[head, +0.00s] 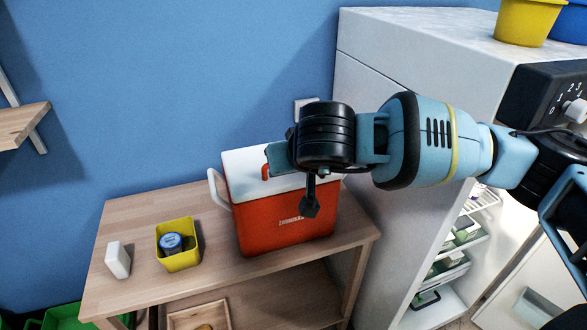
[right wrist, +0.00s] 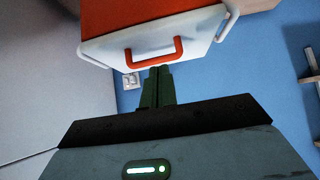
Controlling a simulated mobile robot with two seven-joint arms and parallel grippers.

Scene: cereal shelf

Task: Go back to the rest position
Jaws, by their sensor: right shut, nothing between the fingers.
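My right arm (head: 420,140) reaches in from the right in the head view, and its wrist end hangs in front of the red cooler (head: 285,222) with a white lid. The wrist partly covers the lid and the cooler's upper part. In the right wrist view, my right gripper (right wrist: 158,72) is shut and empty. Its dark fingers point toward the cooler's red lid handle (right wrist: 153,54) and overlap its lower edge in the picture; I cannot tell whether they touch. My left gripper is not in view.
The cooler stands on a wooden table (head: 140,212) with a yellow bin (head: 182,261) holding a blue-lidded jar, and a white box (head: 117,260). A tall white fridge (head: 385,130) stands at right, its shelves exposed. A wooden wall shelf (head: 22,122) is at left.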

